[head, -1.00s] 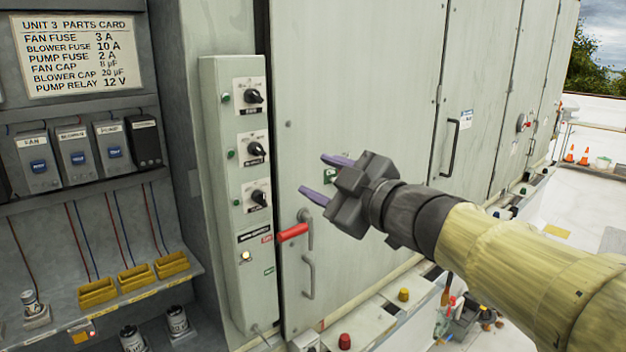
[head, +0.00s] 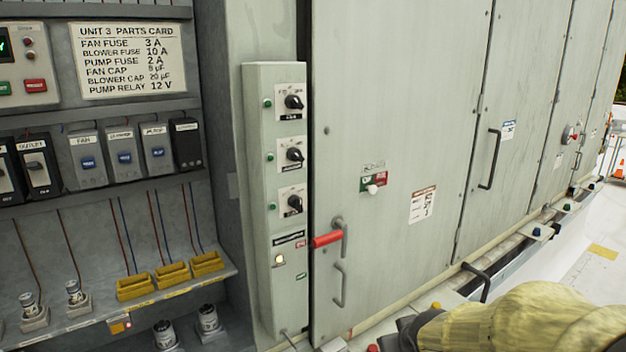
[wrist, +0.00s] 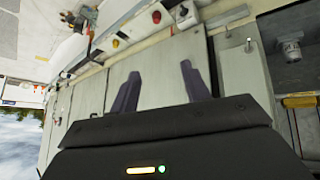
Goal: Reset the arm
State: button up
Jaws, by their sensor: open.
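My arm shows in the head view with its yellow sleeve (head: 540,318) low at the bottom right. Only a dark part of its wrist end shows there, at the bottom edge, and the fingers are hidden. In the wrist view my gripper (wrist: 157,82) has its two purple-grey fingers spread apart, with nothing between them. Pale cabinet panels lie beyond the fingers, and the wrist picture looks turned upside down.
The tall panel door (head: 400,130) has a red handle (head: 326,240) jutting out horizontally. A switch column (head: 257,200) with three dark knobs stands left of it. Further left is an open bay with fuse blocks, yellow trays (head: 135,287) and a parts card (head: 127,60).

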jog(key=s+a+f+m+g, duration=0.1)
jog(key=s+f+m+g, duration=0.1)
jog(key=s+f+g, duration=0.3)
jog(key=s+f, duration=0.2)
jog(key=s, duration=0.2)
jog(key=shift+s+a+f+y, duration=0.15)
jog(key=shift+a+f+y, duration=0.15)
jog(key=shift+f, duration=0.05)
jog(key=shift+c, duration=0.5)
jog(key=shift+c, duration=0.7)
jog(key=shift+a, duration=0.15)
